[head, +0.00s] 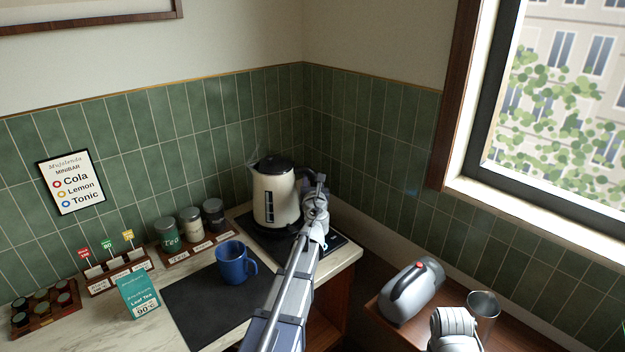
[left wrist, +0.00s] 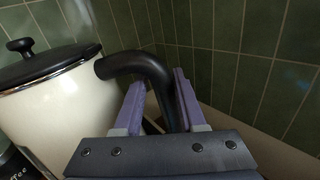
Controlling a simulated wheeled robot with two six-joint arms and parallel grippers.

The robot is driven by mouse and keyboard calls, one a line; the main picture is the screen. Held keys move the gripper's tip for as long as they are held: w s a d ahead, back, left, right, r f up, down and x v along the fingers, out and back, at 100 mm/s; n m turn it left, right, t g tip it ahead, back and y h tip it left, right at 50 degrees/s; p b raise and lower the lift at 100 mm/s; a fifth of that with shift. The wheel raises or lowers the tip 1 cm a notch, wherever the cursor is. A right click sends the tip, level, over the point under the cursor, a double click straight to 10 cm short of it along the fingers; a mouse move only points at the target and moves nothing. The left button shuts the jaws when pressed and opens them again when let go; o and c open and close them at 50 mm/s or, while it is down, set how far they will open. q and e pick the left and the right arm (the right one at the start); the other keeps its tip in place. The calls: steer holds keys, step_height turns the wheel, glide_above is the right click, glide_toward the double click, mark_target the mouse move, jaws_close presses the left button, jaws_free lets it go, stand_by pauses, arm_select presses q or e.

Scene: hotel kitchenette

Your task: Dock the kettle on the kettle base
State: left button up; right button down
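The cream kettle (head: 275,197) with a black lid stands upright at the back corner of the counter, with faint steam above it. Its body also shows at the left of the left wrist view (left wrist: 60,115). The dark kettle base (head: 262,237) shows at the kettle's foot; I cannot tell whether the kettle is fully seated or just above it. My left gripper (head: 318,186) is at the kettle's right side. In the left wrist view its purple fingers (left wrist: 163,95) lie on either side of the black handle (left wrist: 140,66) and appear closed on it. My right gripper's fingers are not visible.
A blue mug (head: 234,262) stands on a dark mat (head: 195,305) before the kettle. Tea canisters (head: 190,225) stand to its left, with a green tea box (head: 139,294) nearer.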

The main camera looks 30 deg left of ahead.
arm_select(q)
steer(key=shift+o, duration=0.3)
steer(key=shift+s, duration=0.1)
steer(key=v, duration=1.1)
stand_by(0.5)
stand_by(0.5)
